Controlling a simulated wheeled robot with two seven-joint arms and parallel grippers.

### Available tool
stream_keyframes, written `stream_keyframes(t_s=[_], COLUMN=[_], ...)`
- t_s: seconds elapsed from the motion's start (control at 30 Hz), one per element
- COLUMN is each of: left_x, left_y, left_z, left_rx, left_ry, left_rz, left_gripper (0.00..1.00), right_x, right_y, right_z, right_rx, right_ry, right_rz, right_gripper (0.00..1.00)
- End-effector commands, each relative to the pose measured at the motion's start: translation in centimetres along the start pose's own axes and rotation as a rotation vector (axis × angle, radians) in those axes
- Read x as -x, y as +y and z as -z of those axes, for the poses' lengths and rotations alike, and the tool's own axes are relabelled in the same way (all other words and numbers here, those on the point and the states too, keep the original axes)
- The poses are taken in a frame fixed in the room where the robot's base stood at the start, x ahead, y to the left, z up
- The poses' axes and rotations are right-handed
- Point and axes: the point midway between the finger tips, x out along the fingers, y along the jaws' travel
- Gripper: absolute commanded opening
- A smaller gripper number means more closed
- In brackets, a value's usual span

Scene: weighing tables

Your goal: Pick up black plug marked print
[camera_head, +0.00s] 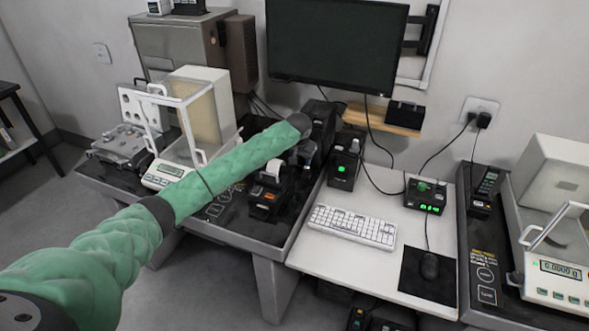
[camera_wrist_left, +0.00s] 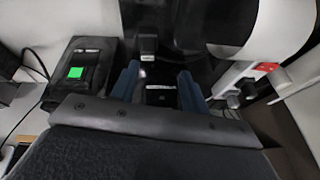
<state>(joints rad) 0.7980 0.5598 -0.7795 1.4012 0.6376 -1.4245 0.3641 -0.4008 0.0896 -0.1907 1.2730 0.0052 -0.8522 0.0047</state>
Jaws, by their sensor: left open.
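I cannot pick out a plug legibly marked print. A small black block (camera_wrist_left: 148,44) shows just beyond my left gripper (camera_wrist_left: 160,88) in the left wrist view; it may be the plug, but I cannot read a mark on it. The two blue fingers are apart, with a dark surface with small pale marks between them and nothing visibly held. In the head view my green left arm reaches across the left weighing table, and its gripper is mostly hidden near the dark equipment below the monitor. My right gripper is not in view.
A black box with a green light (camera_head: 343,166) stands beside my left wrist. A black and orange printer (camera_head: 268,196), a glass-sided balance (camera_head: 163,176), a keyboard (camera_head: 352,226) and a monitor (camera_head: 335,45) are around. Cables hang below the monitor. Another balance (camera_head: 562,268) stands right.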

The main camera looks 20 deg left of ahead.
Motion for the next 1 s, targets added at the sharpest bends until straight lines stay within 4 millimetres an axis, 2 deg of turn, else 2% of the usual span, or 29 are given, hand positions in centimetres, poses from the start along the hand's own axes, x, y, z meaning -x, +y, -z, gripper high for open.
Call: stream_keyframes(t_s=[0.1, 0.4, 0.83, 1.0], left_x=[-0.6, -0.5, -3.3, -4.4], left_y=[0.2, 0.8, 1.2, 1.7], left_z=[0.0, 0.6, 0.6, 0.6], left_rx=[0.058, 0.169, 0.181, 0.181], left_ry=[-0.002, 0.022, 0.02, 0.019], left_rz=[-0.032, -0.066, -0.066, -0.066], left_gripper=[0.45, 0.45, 0.45, 0.45], right_x=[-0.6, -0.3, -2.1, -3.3], right_y=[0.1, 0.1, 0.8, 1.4], right_z=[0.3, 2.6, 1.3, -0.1], right_rx=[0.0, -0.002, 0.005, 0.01], right_ry=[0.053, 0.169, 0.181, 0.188], right_rz=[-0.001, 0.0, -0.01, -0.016], right_gripper=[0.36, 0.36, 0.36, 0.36])
